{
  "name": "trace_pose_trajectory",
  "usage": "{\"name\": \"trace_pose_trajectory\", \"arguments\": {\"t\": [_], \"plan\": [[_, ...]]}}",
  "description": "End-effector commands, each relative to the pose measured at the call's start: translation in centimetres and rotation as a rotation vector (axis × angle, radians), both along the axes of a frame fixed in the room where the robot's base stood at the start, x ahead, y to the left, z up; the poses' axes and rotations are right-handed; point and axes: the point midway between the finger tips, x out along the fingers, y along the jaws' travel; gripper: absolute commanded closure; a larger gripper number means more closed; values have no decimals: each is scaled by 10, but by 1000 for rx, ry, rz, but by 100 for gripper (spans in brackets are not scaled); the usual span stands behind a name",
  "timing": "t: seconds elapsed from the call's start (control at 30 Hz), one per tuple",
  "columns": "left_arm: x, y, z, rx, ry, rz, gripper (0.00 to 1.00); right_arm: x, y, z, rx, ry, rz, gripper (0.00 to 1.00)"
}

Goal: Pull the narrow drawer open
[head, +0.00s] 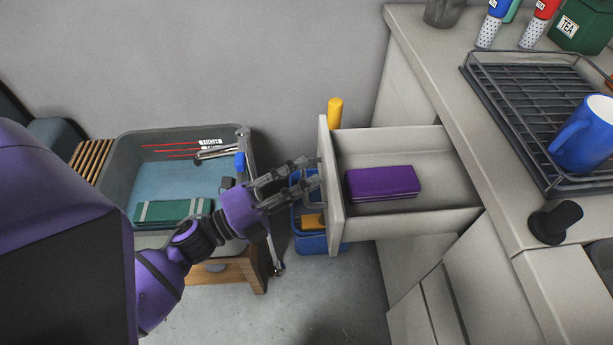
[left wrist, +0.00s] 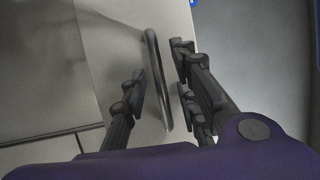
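The narrow drawer (head: 440,150) stands pulled out from the grey cabinet, with its inside in view. A purple box-like item (head: 383,182) lies in it. My left gripper (head: 309,171) is at the outer face of the drawer front (head: 331,205). In the left wrist view the metal bar handle (left wrist: 156,75) runs between the fingers of my left gripper (left wrist: 160,78). The fingers are apart, with a visible gap on the handle's left side. In the head view the fingers partly hide the handle. My right gripper is in neither view.
A grey tub (head: 121,170) with a green item (head: 172,212) stands on a wooden stool (head: 249,270) at the left. A blue bin (head: 310,242) stands below the drawer front. On the counter are a dish rack (head: 500,85) and a blue mug (head: 590,140).

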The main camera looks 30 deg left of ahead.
Motion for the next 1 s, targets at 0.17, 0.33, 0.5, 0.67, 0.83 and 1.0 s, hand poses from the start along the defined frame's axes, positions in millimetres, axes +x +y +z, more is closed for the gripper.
{"name": "trace_pose_trajectory", "arguments": {"t": [0.17,0.33,0.5,0.67,0.83,1.0], "plan": [[-24,15,-7,1,6,2,72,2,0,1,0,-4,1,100],[-56,34,-14,0,7,3,72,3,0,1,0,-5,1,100],[-82,50,-19,0,6,3,72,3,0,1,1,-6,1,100],[-96,57,-21,0,4,1,72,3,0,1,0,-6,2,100],[-100,60,-22,0,4,0,72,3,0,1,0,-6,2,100],[-99,59,-22,0,2,1,72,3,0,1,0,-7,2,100]]}}
